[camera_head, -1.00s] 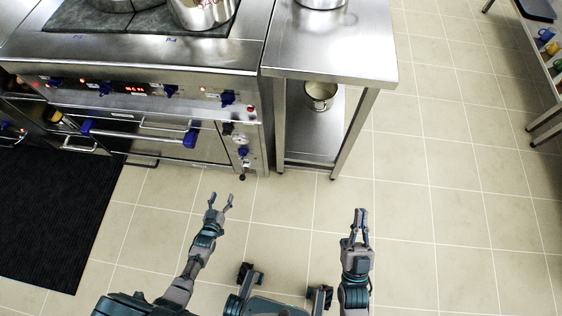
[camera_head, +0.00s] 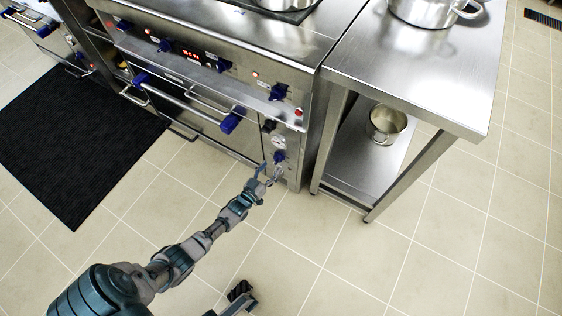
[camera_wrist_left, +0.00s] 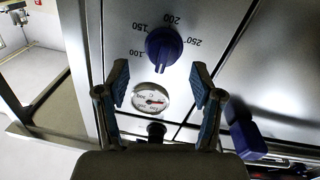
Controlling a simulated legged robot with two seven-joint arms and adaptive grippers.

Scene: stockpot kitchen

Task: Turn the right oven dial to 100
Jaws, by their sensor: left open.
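The right oven dial is a blue knob (camera_wrist_left: 164,48) on the steel panel. In the left wrist view, numbers 100, 150, 200 and 250 arc around it, and its ridge points down in the picture, away from them. A round gauge (camera_wrist_left: 150,98) is beside it. My left gripper (camera_wrist_left: 159,70) is open, its fingers apart on either side of the gauge and short of the dial. In the head view, the left gripper (camera_head: 270,173) is close to the dial (camera_head: 280,157) at the oven's right end.
Oven door handles with blue ends (camera_head: 232,120) and more blue knobs (camera_head: 277,92) are left of and above the gripper. A steel table (camera_head: 430,75) with a pot (camera_head: 386,122) on its lower shelf stands right. The tiled floor in front is clear.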

